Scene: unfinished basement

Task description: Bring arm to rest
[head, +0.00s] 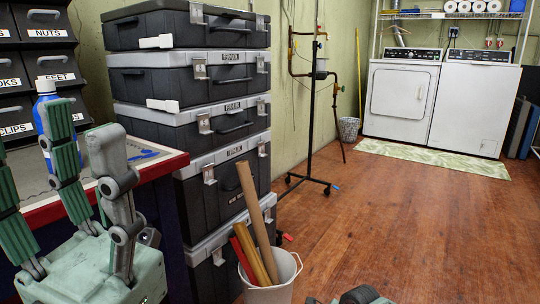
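My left gripper (82,155) is large at the lower left, palm low and its green-and-grey fingers pointing up. The fingers stand apart with nothing seen between them. A blue bottle with a white cap (44,88) shows behind one finger, at the workbench; the finger hides part of it. Only the top of my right gripper (355,296) shows at the bottom edge, so its fingers cannot be made out.
The red-edged workbench (172,164) is close by my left gripper. Stacked black tool cases (222,124) stand beside it. A white bucket (284,268) holds several rolls. A wheeled stand (311,120), washer (474,110) and dryer (400,98) are farther back. The wooden floor at right is clear.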

